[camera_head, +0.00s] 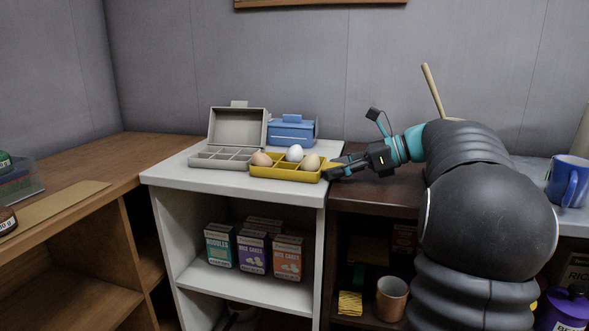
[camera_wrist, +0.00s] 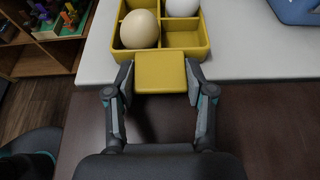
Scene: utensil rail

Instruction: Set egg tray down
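The yellow egg tray (camera_head: 283,174) is at the front right of the white shelf unit's top in the head view. It holds a brown egg (camera_head: 262,159), a white egg (camera_head: 295,153) and a beige egg (camera_head: 310,162). In the wrist view, the tray (camera_wrist: 207,54) shows a beige egg (camera_wrist: 140,29), part of the white egg (camera_wrist: 182,6) and empty compartments. My gripper (camera_wrist: 160,76) has its fingers on both sides of the tray's flat yellow handle tab. Whether the tray's underside touches the white top cannot be told.
An open grey box (camera_head: 236,130) with compartments stands just behind and left of the tray. A blue lidded box (camera_head: 292,130) is behind it. The white top (camera_head: 178,169) has some free room at left. A blue mug (camera_head: 567,181) is far right.

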